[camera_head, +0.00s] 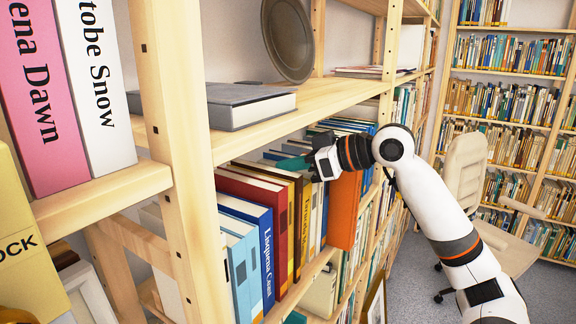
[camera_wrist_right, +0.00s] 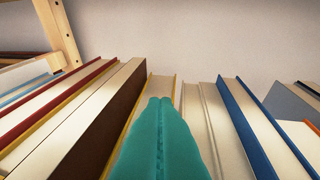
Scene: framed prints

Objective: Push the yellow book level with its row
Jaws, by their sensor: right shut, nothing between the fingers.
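The yellow book (camera_head: 305,208) stands upright in the middle shelf row, between a dark brown book and pale books. Its spine looks close to level with its neighbours, though the gripper hides part of its top. In the right wrist view, the top of what appears to be the same book (camera_wrist_right: 159,86) lies just ahead of the fingertips. My right gripper (camera_head: 293,164) is shut and empty, its teal fingers above or at the tops of the books. The closed fingers (camera_wrist_right: 161,102) cover part of the book top; contact cannot be told. My left gripper is not in view.
An orange book (camera_head: 345,212) sticks out of the row to the right. A blue book (camera_head: 253,245) and a red book (camera_head: 262,205) stand to the left. The shelf board above (camera_head: 300,105) carries a grey book (camera_head: 238,105) and a round plate (camera_head: 287,38). A wooden post (camera_head: 181,150) stands nearby.

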